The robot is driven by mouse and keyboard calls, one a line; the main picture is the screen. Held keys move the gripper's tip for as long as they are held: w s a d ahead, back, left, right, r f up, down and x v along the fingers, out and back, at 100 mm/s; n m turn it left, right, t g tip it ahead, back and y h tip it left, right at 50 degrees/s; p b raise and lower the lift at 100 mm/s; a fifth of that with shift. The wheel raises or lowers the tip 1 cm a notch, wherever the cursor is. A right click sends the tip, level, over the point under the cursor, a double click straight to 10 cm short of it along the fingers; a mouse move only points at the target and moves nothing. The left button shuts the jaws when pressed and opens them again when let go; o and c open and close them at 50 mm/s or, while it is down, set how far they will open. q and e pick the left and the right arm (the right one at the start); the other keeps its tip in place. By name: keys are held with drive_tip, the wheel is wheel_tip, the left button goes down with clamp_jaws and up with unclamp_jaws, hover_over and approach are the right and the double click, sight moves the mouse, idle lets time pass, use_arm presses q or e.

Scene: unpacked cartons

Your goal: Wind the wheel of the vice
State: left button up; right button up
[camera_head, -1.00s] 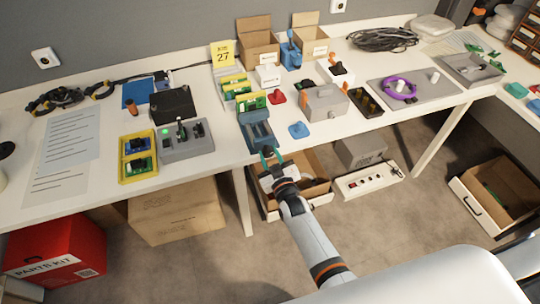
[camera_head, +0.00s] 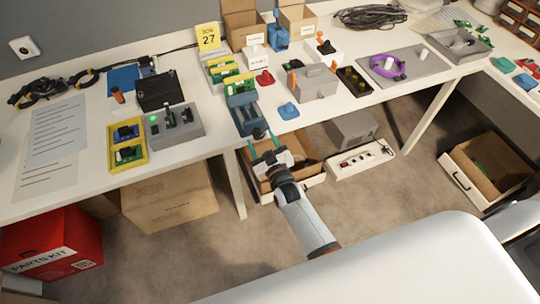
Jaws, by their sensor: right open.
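The blue-grey vice (camera_head: 244,115) stands at the front edge of the white table, with a green board (camera_head: 238,88) just behind it. My right gripper (camera_head: 264,136) is in front of the vice, just off the table edge. Its teal fingers are open and point toward the vice's front. I cannot make out the wheel; it is too small or hidden by the fingers. I cannot tell whether the fingers touch the vice. My left gripper is not in view.
A blue piece (camera_head: 288,110) lies close to the right of the vice, and a grey box (camera_head: 313,83) stands beyond it. A grey fixture with a green light (camera_head: 174,123) is to the left.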

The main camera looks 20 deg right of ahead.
drive_tip(key=s, duration=1)
drive_tip(key=shift+s+d+b, duration=0.15)
drive_tip(key=shift+s+b, duration=0.05)
drive_tip(key=shift+b, duration=0.1)
drive_tip(key=s+f+g, duration=0.4)
drive_tip(key=s+f, duration=0.2)
drive_tip(key=f, duration=0.6)
drive_tip(key=s+f+g, duration=0.4)
drive_tip(key=s+f, duration=0.2)
drive_tip(key=f, duration=0.5)
drive_tip(key=s+d+f+g, duration=0.2)
drive_tip(key=s+f, duration=0.3)
drive_tip(key=s, duration=0.4)
drive_tip(key=s+d+f+g, duration=0.2)
drive_tip(key=s+f+g, duration=0.2)
drive_tip(key=s, duration=0.5)
drive_tip(key=s+d+f+m+g, duration=0.1)
drive_tip(key=s+d+f+g, duration=0.1)
drive_tip(key=s+f, duration=0.4)
drive_tip(key=s+g, duration=0.1)
drive_tip(key=s, duration=0.1)
drive_tip(key=shift+s+h, duration=0.3)
drive_tip(key=shift+s, duration=0.1)
drive_tip(key=shift+f, duration=0.1)
